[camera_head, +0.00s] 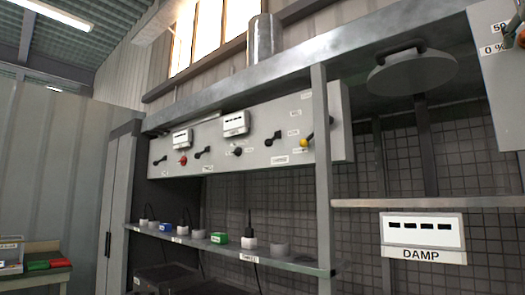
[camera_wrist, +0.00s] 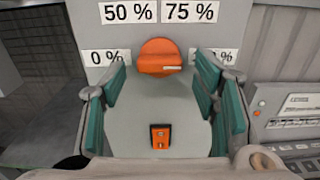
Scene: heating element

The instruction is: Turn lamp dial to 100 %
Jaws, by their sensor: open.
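The orange lamp dial (camera_wrist: 160,58) sits on a grey panel (camera_wrist: 135,110) in the wrist view. A short white mark on it lies right of its middle, pointing roughly rightward. Labels read 0 % (camera_wrist: 105,57), 50 % (camera_wrist: 128,12) and 75 % (camera_wrist: 191,12). A label at the right (camera_wrist: 222,56) is partly hidden by a finger. My gripper (camera_wrist: 161,78) is open, its green-padded fingers to either side of the dial with gaps between. In the head view, the panel (camera_head: 492,75) and a bit of the orange dial (camera_head: 521,36) show at the right edge.
An orange-and-black switch (camera_wrist: 160,137) is below the dial. A device with buttons (camera_wrist: 290,125) stands at the right. The head view shows a DAMP display (camera_head: 423,238), a round hood (camera_head: 412,74), a long control panel (camera_head: 225,145) and a shelf (camera_head: 290,262).

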